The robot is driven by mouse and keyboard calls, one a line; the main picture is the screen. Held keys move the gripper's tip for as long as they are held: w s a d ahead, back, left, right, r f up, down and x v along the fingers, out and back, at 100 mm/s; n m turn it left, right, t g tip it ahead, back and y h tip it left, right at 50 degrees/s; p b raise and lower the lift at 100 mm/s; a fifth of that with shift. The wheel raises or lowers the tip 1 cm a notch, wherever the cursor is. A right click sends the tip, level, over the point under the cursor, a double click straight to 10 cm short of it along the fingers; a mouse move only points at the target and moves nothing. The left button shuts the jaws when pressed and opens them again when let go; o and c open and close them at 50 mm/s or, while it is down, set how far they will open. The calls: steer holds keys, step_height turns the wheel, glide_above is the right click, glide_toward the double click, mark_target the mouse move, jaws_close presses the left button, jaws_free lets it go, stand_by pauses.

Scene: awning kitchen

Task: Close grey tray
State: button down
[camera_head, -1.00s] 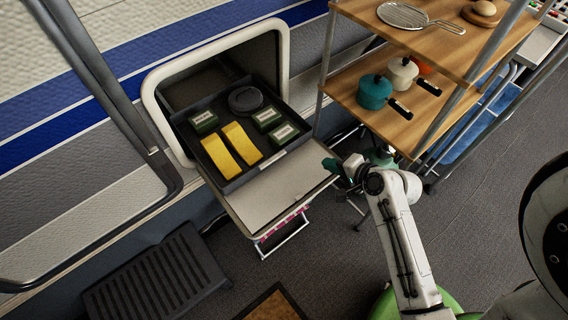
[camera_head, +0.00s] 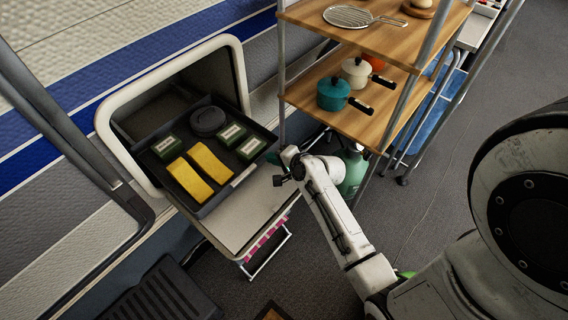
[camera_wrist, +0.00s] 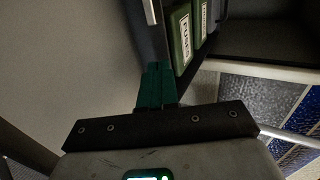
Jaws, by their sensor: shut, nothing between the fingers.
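The dark grey tray (camera_head: 218,198) sticks out of a white-rimmed opening in the wall, above a light board. It holds two yellow bars (camera_head: 208,162), several green boxes (camera_head: 166,147) and a round black item (camera_head: 207,121). My gripper (camera_head: 273,158) is at the tray's front right corner, its teal fingers shut and empty. In the wrist view the fingers (camera_wrist: 156,84) point at the dark tray wall (camera_wrist: 151,42), very close to it. I cannot tell whether they touch.
A wooden shelf rack (camera_head: 352,118) with pots stands close on the right of the tray. The light board (camera_head: 240,218) juts out below the tray. A black step (camera_head: 165,295) sits on the floor at lower left. Open floor lies at the right.

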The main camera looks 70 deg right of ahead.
mark_target(214, 118)
steer(key=shift+w+d, duration=0.15)
steer(key=shift+w, duration=0.3)
steer(key=shift+w, duration=0.1)
steer(key=w+d+b, duration=0.2)
steer(key=w, duration=0.5)
steer(key=w+d+b, duration=0.1)
steer(key=w+d, duration=0.1)
steer(key=w, duration=0.5)
steer(key=w+d+b, duration=0.2)
steer(key=w, duration=0.6)
steer(key=shift+w+d+f+b, duration=0.1)
steer(key=shift+d+f+b, duration=0.1)
steer(key=shift+b, duration=0.1)
steer(key=shift+w+d+r, duration=0.1)
steer(key=shift+w+d, duration=0.05)
steer(key=shift+w, duration=0.35)
steer(key=shift+w+r, duration=0.2)
steer(key=shift+r, duration=0.05)
steer(key=shift+b, duration=0.3)
steer(key=shift+r, duration=0.1)
